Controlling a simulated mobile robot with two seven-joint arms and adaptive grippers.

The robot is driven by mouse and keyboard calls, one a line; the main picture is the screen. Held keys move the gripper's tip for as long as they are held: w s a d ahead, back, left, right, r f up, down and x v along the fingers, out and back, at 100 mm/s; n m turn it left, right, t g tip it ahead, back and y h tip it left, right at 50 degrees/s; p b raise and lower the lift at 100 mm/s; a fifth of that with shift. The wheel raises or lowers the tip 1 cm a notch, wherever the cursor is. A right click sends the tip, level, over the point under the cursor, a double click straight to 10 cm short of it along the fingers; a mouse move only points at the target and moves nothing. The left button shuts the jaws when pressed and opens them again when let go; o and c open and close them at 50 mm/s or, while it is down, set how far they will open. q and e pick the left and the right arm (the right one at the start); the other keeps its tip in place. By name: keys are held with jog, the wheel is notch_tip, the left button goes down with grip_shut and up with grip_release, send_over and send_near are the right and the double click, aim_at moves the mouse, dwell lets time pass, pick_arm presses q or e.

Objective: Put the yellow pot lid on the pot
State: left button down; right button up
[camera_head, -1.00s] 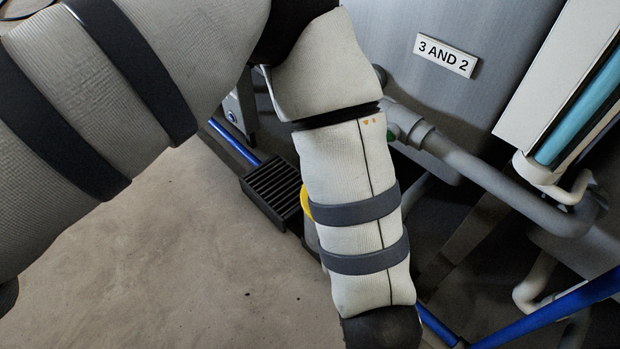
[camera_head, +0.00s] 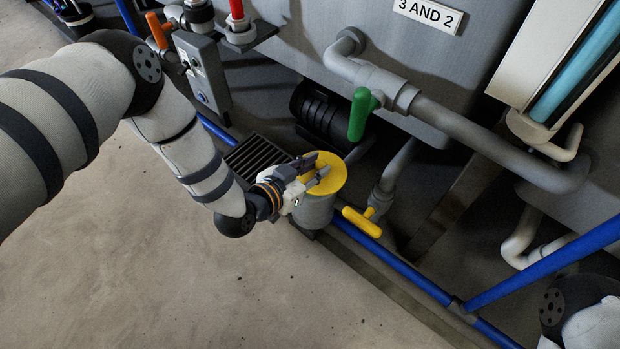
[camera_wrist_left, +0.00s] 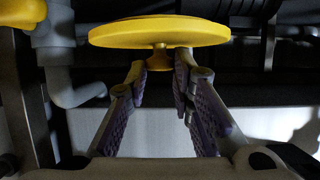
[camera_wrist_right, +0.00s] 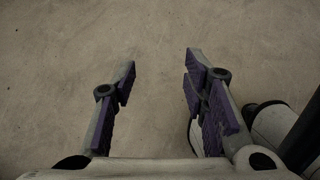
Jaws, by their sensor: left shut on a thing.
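The yellow pot lid (camera_head: 335,163) is a round disc with a small knob, over the grey pot (camera_head: 315,214) at the tank's foot in the head view. It covers the pot's mouth there; I cannot tell whether it touches the rim. My left gripper (camera_head: 317,174) is shut on the lid's knob. In the left wrist view the fingertips (camera_wrist_left: 160,62) hold the knob, and the lid (camera_wrist_left: 160,32) shows edge-on. In the right wrist view my right gripper (camera_wrist_right: 160,72) is open and empty above bare floor.
Close to the pot are a yellow valve handle (camera_head: 361,221), a black slotted grate (camera_head: 257,157) and a blue pipe (camera_head: 395,267). A green valve handle (camera_head: 362,114) and grey pipe (camera_head: 460,135) stand higher on the tank. The concrete floor in front is clear.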

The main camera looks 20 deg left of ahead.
aim_at(308, 176)
pick_arm(q)
jog(key=f, duration=0.1)
jog(key=w+a+f+b, duration=0.1)
jog(key=w+a+f, duration=0.1)
jog(key=shift+f, duration=0.35)
notch_tip(308, 176, down, 4)
jog(key=shift+w+a+r+b, duration=0.1)
jog(key=shift+a+b, duration=0.05)
jog(key=shift+b, duration=1.05)
jog(key=shift+r, duration=0.25)
jog(key=shift+f, duration=0.1)
pick_arm(e)
jog(key=s+f, duration=0.1)
jog(key=f+g, duration=0.1)
jog(key=shift+s+d+f, duration=0.1)
jog(key=shift+s+f, duration=0.3)
pick_arm(q)
jog(key=c, duration=1.4)
grip_release()
